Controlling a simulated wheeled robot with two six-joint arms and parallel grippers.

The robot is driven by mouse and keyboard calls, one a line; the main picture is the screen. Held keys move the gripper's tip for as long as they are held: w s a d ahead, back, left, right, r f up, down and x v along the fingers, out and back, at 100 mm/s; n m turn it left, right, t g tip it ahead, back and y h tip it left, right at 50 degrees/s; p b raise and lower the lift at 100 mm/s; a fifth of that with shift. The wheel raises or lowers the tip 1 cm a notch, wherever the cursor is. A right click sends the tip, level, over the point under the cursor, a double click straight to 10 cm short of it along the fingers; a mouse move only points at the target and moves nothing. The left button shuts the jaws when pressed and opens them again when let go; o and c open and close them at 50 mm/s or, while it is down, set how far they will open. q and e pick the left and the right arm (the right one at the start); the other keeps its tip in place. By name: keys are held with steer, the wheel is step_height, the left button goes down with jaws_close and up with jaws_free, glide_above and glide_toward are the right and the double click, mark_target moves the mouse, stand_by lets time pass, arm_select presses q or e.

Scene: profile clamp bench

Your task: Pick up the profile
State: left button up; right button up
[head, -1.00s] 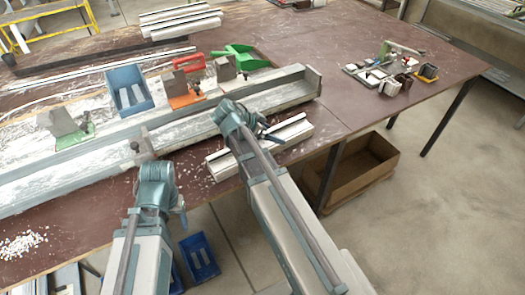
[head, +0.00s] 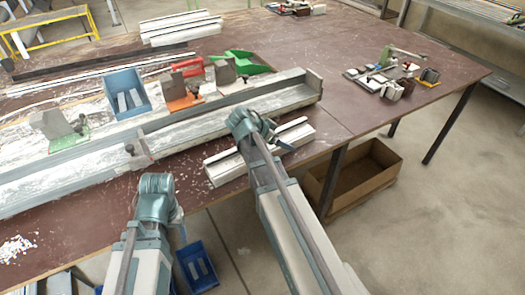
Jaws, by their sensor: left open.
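A white profile (head: 224,169) lies along the front edge of the brown table, beside the long metal channel. My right gripper (head: 276,141) is at the profile, and my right arm covers its middle. I cannot see the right fingertips clearly, so whether they touch or hold the profile is hidden. My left gripper (head: 177,214) is open and empty, in front of the table edge, left of the profile and apart from it. Its fingers are mostly hidden behind my wrist.
The long metal channel (head: 215,123) lies behind the profile. Orange (head: 183,101) and green (head: 68,140) clamps and a blue bin (head: 128,92) stand behind it. A cardboard box (head: 360,180) and another blue bin (head: 197,266) are below. The table's right middle is clear.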

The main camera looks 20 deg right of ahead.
jaws_close()
stand_by(0.3)
arm_select(q)
steer(key=shift+r, duration=0.1)
arm_select(e)
steer(key=shift+r, duration=0.1)
